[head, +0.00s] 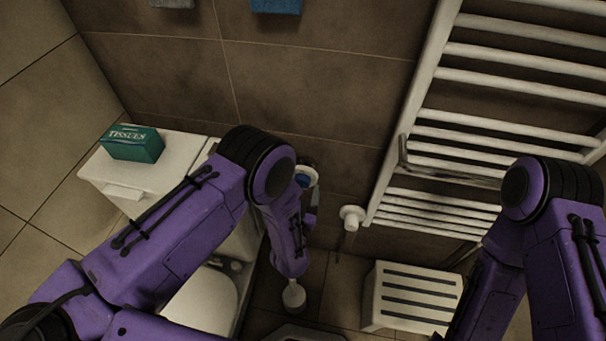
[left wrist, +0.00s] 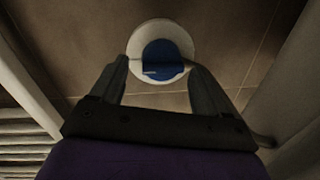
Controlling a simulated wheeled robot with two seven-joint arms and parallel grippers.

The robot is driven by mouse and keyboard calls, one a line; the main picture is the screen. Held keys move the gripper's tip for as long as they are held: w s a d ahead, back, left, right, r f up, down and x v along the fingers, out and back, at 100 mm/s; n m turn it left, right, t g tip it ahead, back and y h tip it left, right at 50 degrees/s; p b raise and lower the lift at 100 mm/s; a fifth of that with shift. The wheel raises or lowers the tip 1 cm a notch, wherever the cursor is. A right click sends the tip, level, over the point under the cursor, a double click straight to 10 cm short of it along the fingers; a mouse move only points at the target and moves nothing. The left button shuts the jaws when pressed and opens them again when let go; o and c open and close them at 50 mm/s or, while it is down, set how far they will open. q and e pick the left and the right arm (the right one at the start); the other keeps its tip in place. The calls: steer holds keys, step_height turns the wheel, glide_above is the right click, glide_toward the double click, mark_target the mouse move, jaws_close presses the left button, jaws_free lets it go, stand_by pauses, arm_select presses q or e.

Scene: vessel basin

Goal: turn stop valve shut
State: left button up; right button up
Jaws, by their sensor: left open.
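The stop valve shows as a blue knob (head: 302,181) with a white round plate (head: 313,173) on the brown tiled wall, partly hidden behind my left arm in the head view. In the left wrist view the blue knob (left wrist: 163,56) sits inside the white ring (left wrist: 160,27), straight ahead. My left gripper (left wrist: 158,72) is open, with one finger at each lower side of the knob in that view. Whether the fingers touch it cannot be told. My right arm is at the right of the head view; its gripper is not in view.
A white ladder-shaped towel rail (head: 439,48) is on the wall at right, with a white fitting (head: 351,216) at its lower left. A white slatted stool (head: 372,298) stands below. A green tissue box (head: 134,143) sits on the white cistern (head: 185,152) at left, above the toilet (head: 205,302).

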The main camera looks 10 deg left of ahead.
mark_target(302, 184)
arm_select(q)
steer(key=w, duration=0.5)
steer(key=shift+a, duration=0.2)
steer(key=shift+c, duration=0.3)
steer(key=c, duration=0.9)
